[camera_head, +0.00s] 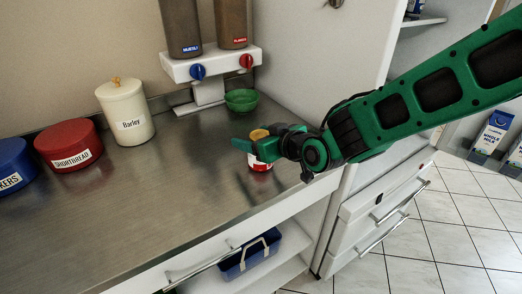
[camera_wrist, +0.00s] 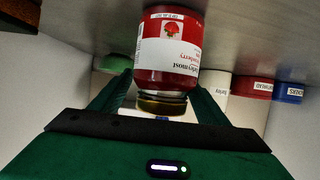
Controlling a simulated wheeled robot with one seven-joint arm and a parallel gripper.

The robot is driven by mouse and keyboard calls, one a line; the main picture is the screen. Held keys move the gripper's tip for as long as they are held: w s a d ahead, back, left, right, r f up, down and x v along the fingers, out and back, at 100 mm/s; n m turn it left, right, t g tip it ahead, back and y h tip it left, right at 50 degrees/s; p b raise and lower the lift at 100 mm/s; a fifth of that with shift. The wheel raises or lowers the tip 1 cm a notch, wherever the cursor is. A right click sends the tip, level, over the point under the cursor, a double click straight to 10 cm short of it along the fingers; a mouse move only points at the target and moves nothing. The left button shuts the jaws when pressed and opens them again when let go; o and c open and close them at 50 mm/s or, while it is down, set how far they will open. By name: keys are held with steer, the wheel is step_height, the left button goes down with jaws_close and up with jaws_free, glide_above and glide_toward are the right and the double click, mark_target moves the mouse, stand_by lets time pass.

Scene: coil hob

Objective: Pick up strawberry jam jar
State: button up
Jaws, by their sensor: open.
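The strawberry jam jar (camera_head: 261,164) stands upright on the steel counter, with a gold lid and a red and white label. My gripper (camera_head: 262,143) is at the jar near lid height, and its green finger partly hides the jar. In the wrist view the jar (camera_wrist: 167,55) appears upside down, its lid low in the picture between my open gripper's fingers (camera_wrist: 160,88). One finger is on each side of the jar. I cannot tell whether either finger touches it.
A green bowl (camera_head: 241,100) and a two-bottle dispenser (camera_head: 211,64) stand behind the jar. A barley canister (camera_head: 126,112), a red shortbread tin (camera_head: 69,144) and a blue tin (camera_head: 12,167) are at left. The counter (camera_head: 165,190) between is clear. A blue crate (camera_head: 250,257) sits below.

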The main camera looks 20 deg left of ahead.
steer(key=shift+w+a+f, duration=0.15)
steer(key=shift+a, duration=0.1)
steer(key=shift+c, duration=0.4)
steer(key=c, duration=1.7)
